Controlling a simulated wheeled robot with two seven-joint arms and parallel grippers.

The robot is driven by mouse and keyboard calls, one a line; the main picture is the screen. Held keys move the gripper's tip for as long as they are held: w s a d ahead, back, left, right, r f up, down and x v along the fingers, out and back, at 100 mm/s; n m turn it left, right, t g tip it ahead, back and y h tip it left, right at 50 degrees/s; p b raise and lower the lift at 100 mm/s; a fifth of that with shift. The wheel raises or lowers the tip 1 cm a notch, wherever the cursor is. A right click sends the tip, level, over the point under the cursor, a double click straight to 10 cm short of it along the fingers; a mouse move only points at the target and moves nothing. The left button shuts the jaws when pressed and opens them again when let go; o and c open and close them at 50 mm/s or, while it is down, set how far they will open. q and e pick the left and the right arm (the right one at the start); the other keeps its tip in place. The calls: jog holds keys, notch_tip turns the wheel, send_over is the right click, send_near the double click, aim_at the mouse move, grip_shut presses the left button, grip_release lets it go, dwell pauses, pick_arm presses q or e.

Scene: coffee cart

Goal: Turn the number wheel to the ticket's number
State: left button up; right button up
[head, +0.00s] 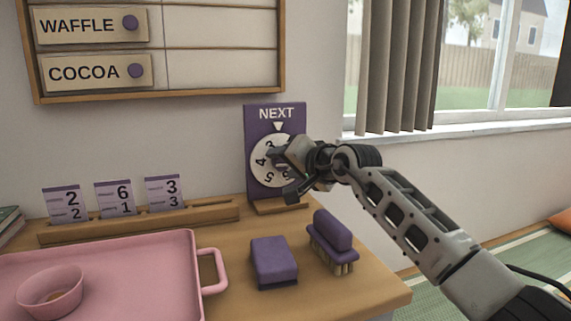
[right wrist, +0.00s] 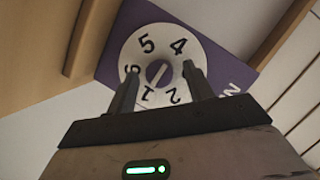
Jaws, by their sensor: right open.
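The number wheel (head: 258,152) is a white disc on a purple stand (head: 293,112) marked NEXT, with a white pointer above the disc. A 4 and a 5 show on its left side; the number under the pointer is covered by my gripper. In the right wrist view the wheel (right wrist: 148,41) shows its purple centre knob (right wrist: 157,73). My right gripper (right wrist: 160,80) is open, its fingers on either side of the knob with gaps visible. In the head view the right gripper (head: 280,160) is in front of the wheel.
The cards stand in a wooden rail (head: 140,224). A pink tray (head: 150,265) with a pink bowl (head: 50,290) is at the front left. A purple block (head: 273,262) and a purple brush (head: 332,240) lie below the wheel. A menu board (head: 225,85) hangs above.

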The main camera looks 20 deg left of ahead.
jog(key=shift+w+a+f, duration=0.1)
jog(key=shift+a, duration=0.1)
jog(key=c, duration=1)
